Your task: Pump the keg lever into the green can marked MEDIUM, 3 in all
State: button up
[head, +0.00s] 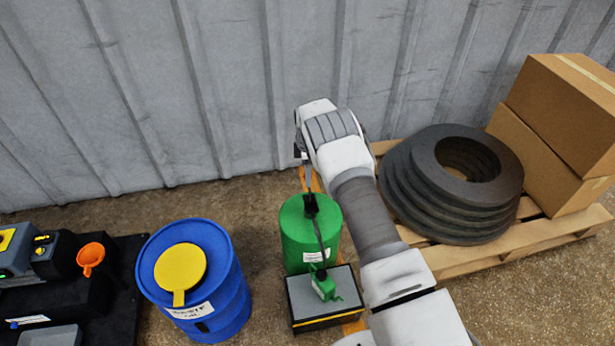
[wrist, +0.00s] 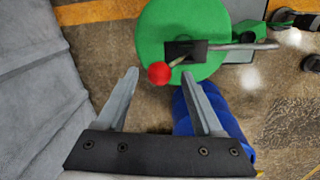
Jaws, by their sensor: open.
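The green keg (head: 303,247) stands on the floor with a black pump head and dark spout arm on top. Its green top also shows in the wrist view (wrist: 165,27), with a lever ending in a red knob (wrist: 159,72). My gripper (wrist: 160,78) is open. In the wrist picture the knob appears between its fingertips; I cannot tell whether they are level with it. A small green can (head: 323,286) stands on a grey-topped box in front of the keg, under the spout's end. No MEDIUM marking is readable on it.
A blue drum (head: 227,290) with a yellow lid (head: 180,266) stands left of the keg. Dark equipment with an orange funnel (head: 91,256) is farther left. A pallet (head: 545,238) with black rings (head: 440,205) and cartons (head: 560,120) is right. A ribbed wall (head: 235,80) stands behind.

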jog(key=shift+f, duration=0.5)
grip_shut()
dwell(1.2)
